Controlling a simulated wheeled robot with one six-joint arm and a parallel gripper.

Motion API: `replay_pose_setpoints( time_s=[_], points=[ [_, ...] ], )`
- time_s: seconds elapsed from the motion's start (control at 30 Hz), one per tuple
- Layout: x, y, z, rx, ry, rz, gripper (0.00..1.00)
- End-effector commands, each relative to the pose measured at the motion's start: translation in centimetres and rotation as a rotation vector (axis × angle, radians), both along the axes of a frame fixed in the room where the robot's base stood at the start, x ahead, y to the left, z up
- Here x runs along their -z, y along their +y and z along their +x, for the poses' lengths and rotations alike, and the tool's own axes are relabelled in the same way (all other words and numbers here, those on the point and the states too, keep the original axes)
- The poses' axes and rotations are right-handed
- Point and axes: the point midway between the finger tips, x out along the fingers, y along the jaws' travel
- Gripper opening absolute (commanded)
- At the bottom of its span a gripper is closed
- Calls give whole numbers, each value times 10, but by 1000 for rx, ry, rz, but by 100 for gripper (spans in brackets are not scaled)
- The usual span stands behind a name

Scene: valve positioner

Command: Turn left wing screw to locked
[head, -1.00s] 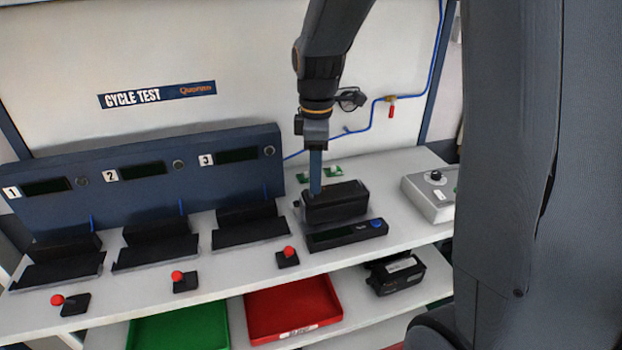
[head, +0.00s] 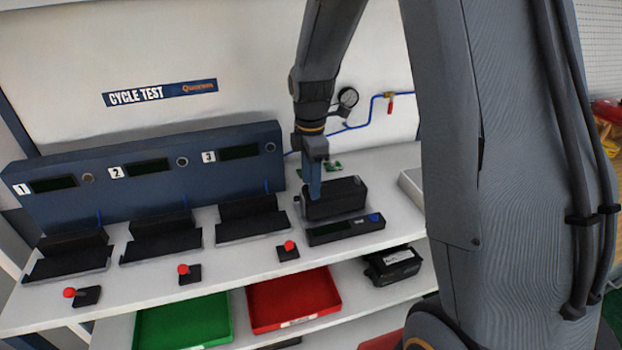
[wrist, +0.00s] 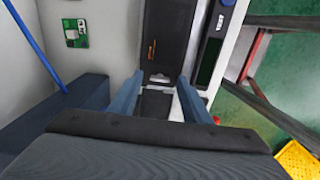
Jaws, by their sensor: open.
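A black box-shaped device (head: 338,198) sits on the white bench, right of station 3. In the wrist view, its dark top (wrist: 170,32) carries an orange mark and a small light grey piece (wrist: 160,78), perhaps the left wing screw; its shape is too small to be sure and its turn position cannot be read. My gripper (head: 313,194) points down at the device's left end. In the wrist view, my gripper (wrist: 161,82) is open, with one finger on each side of the grey piece. Contact cannot be told. No wing screw is distinguishable in the head view.
A black panel with a display (head: 345,229) lies in front of the device. Test station 3 (head: 252,220) stands close on the left, with a red-knobbed lever (head: 289,248) in front. A pressure gauge (head: 348,97) and blue hose are behind. Red (head: 295,300) and green trays sit below.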

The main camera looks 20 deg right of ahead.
Motion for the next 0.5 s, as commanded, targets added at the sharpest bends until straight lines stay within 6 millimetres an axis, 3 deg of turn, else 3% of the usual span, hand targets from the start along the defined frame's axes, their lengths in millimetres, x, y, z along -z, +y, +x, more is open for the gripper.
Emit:
replay_pose_setpoints(
  time_s=[0.23,0.5],
  points=[
    [1,0,0,0,0,0,44],
    [1,0,0,0,0,0,2]
  ],
)
